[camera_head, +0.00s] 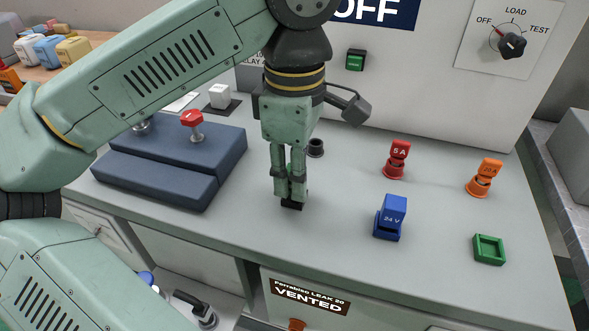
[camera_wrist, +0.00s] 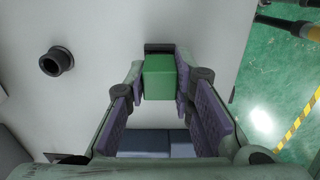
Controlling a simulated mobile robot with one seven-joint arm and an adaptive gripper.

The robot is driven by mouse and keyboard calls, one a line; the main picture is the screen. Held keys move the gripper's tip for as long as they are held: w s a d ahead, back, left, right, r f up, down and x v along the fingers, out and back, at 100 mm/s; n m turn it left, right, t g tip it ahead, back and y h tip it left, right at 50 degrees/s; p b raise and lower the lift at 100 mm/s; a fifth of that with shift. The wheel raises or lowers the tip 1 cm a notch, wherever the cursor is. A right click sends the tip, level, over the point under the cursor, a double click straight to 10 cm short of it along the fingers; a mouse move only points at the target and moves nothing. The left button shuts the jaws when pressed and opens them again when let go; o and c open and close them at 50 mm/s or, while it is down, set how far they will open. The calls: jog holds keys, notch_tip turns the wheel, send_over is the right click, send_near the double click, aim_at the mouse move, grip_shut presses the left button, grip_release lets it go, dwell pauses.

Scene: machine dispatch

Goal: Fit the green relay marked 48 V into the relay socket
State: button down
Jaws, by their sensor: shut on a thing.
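My gripper (camera_head: 290,190) points down over the middle of the worktop and is shut on the green relay. The green relay shows in the wrist view (camera_wrist: 159,78) as a green block between the finger pads, with a black part at its far end. In the head view the fingers cover most of it, and a black end (camera_head: 292,205) sticks out below the fingertips. I cannot read its 48 V mark, nor tell whether it touches the worktop. A partly hidden label on the cabinet wall seems to name the relay socket; I cannot make out the socket itself.
A blue 24 V relay (camera_head: 393,212), an empty green holder (camera_head: 489,250), a red 5 A piece (camera_head: 396,160) and an orange piece (camera_head: 484,178) stand on the right. A black ring (camera_head: 316,147) is behind my gripper. A dark blue block (camera_head: 205,145) with levers is left.

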jog(key=shift+f, duration=0.4)
jog(key=c, duration=1.3)
grip_release()
jog(key=shift+o, duration=0.4)
jog(key=o, duration=0.3)
jog(key=shift+o, duration=0.2)
jog(key=shift+r, duration=0.15)
jog(key=shift+r+p, duration=2)
jog(key=shift+r, duration=0.95)
